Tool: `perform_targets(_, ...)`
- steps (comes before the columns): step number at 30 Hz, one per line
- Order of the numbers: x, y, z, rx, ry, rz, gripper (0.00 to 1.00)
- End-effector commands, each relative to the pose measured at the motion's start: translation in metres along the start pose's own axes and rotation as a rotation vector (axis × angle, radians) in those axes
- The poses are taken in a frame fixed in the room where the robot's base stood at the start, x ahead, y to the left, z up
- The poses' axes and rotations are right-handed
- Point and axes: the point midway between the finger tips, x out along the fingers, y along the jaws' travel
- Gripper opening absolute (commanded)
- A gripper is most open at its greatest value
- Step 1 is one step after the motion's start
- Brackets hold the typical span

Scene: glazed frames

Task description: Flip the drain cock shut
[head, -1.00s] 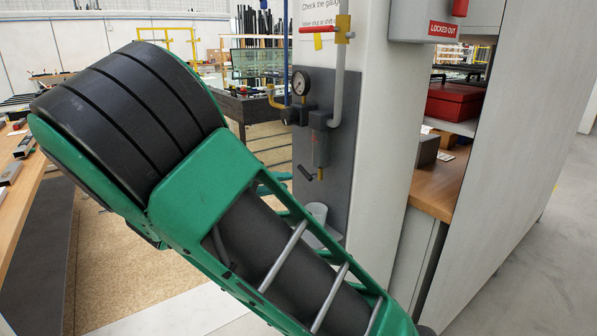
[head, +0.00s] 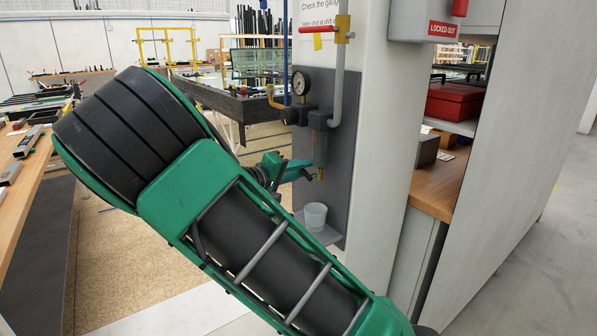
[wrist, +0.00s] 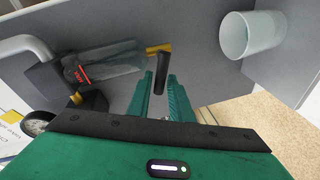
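The drain cock is a small brass fitting (head: 320,174) under the grey filter bowl (head: 321,146) on the wall panel. In the wrist view its brass part (wrist: 158,48) carries a short black lever (wrist: 159,76). My gripper (head: 304,170) has its green fingers beside the cock, to its left in the head view. In the wrist view my gripper (wrist: 160,80) has its fingertips apart, with the lever appearing in the gap between them. I cannot tell whether either finger touches the lever.
A translucent cup (head: 315,216) stands on a small shelf below the cock. A pressure gauge (head: 301,83) and a grey pipe (head: 339,85) with a red-handled valve (head: 318,29) are above. A workbench (head: 35,190) is at the left.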

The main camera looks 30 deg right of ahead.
Motion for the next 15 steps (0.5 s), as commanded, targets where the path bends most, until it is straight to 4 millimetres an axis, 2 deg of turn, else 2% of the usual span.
perform_targets(9,0.0031,-0.0002,0.0001,0.0,0.0,0.0,0.19)
perform_targets(10,0.0031,-0.0002,0.0,0.0,0.0,0.0,0.17)
perform_targets(12,0.003,-0.0003,0.0,0.0,0.0,0.0,0.0)
perform_targets(15,0.0029,-0.0005,0.0,0.0,0.0,-0.001,0.0)
